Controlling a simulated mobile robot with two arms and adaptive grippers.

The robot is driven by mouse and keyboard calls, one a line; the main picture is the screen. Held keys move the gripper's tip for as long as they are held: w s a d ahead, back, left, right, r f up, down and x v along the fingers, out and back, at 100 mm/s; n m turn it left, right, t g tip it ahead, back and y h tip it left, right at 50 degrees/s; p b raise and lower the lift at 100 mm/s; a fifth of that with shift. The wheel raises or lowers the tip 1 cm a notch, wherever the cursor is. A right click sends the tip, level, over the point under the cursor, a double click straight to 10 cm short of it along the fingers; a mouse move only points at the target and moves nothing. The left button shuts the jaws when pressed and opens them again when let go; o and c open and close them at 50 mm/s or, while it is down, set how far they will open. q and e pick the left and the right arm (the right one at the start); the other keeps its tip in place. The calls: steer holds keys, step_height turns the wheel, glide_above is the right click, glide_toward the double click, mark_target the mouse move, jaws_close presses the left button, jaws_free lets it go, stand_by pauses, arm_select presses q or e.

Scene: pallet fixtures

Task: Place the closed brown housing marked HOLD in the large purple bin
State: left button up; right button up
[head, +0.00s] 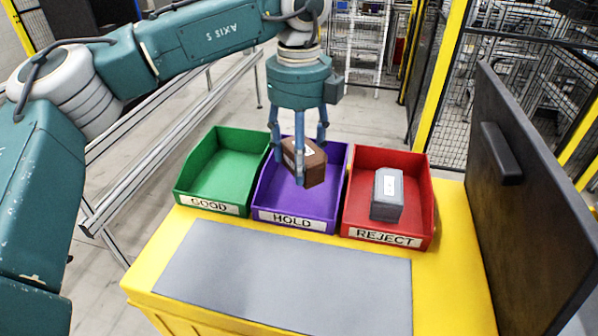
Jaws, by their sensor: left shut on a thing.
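The closed brown housing (313,167) is tilted between the fingers of my left gripper (299,160), with a small white label on its side. My left gripper points down and is shut on it. The housing is over or inside the purple bin (273,205), which is labelled HOLD at its front. I cannot tell whether the housing touches the bin's floor. My right gripper is not in view.
A green bin (217,165) labelled GOOD stands empty at the left. A red bin (418,205) labelled REJECT stands at the right and holds a grey housing (386,196). The bins stand on a yellow table with a bare grey mat (290,275) in front. A dark upright panel (530,210) borders the right side.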

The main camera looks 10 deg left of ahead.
mark_target(299, 192)
arm_select(q)
steer(key=shift+f, duration=0.65)
step_height(299, 192, down, 3)
steer(key=shift+f+p, duration=0.2)
steer(key=shift+p, duration=0.45)
steer(key=shift+f, duration=0.3)
steer(key=shift+f, duration=0.2)
steer(key=o, duration=1)
steer(key=shift+r, duration=0.1)
